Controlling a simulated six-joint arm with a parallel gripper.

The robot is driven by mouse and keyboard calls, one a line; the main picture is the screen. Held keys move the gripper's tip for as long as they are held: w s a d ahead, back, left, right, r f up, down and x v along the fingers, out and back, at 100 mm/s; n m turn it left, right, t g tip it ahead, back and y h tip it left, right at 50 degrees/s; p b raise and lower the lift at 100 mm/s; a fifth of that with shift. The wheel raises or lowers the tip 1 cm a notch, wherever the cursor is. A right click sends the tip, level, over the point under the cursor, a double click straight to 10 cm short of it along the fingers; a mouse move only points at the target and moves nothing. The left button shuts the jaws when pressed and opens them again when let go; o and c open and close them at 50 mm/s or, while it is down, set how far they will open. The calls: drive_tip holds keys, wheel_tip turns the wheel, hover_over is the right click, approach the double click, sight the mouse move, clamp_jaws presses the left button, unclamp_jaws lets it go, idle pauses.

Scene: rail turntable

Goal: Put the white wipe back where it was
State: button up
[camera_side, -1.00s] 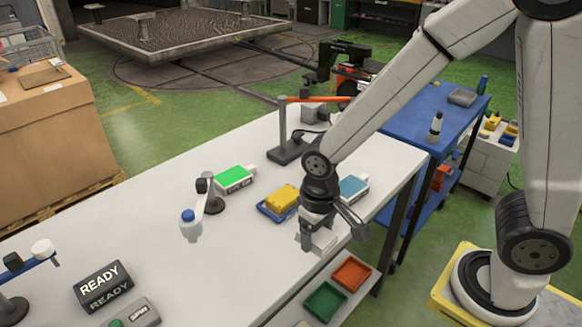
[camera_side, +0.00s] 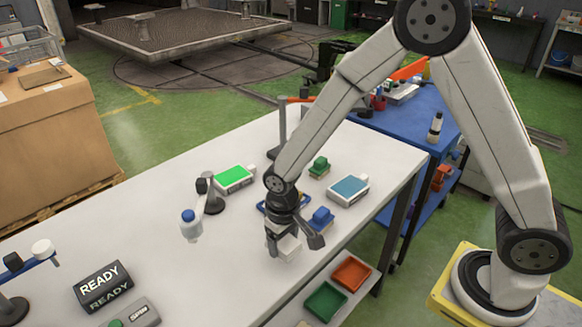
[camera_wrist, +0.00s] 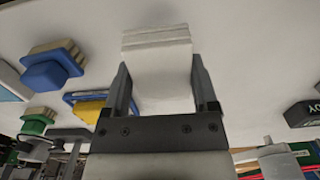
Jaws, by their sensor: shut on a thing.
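The white wipe (camera_wrist: 157,60) is a folded white block between the two fingers of my gripper (camera_wrist: 160,85) in the wrist view. My gripper (camera_side: 284,246) is shut on it. In the side view the wipe (camera_side: 289,249) shows low at the fingertips, over the white table near its front edge. I cannot tell whether it touches the table. Behind my gripper, a blue tray (camera_side: 262,207) is mostly hidden; in the wrist view a yellow block (camera_wrist: 90,110) sits in it.
A blue brush (camera_side: 321,218) stands close right of my gripper, a green brush (camera_side: 319,167) behind it. A blue-screened box (camera_side: 348,190), a green-screened box (camera_side: 233,178) and a small stand (camera_side: 212,204) are nearby.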

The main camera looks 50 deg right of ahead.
sight(282, 251)
drive_tip(key=shift+w+f, duration=0.25)
drive_tip(key=shift+f, duration=1.6)
drive_tip(key=shift+f, duration=0.15)
drive_tip(key=o, duration=1)
drive_tip(key=shift+r, duration=6.2)
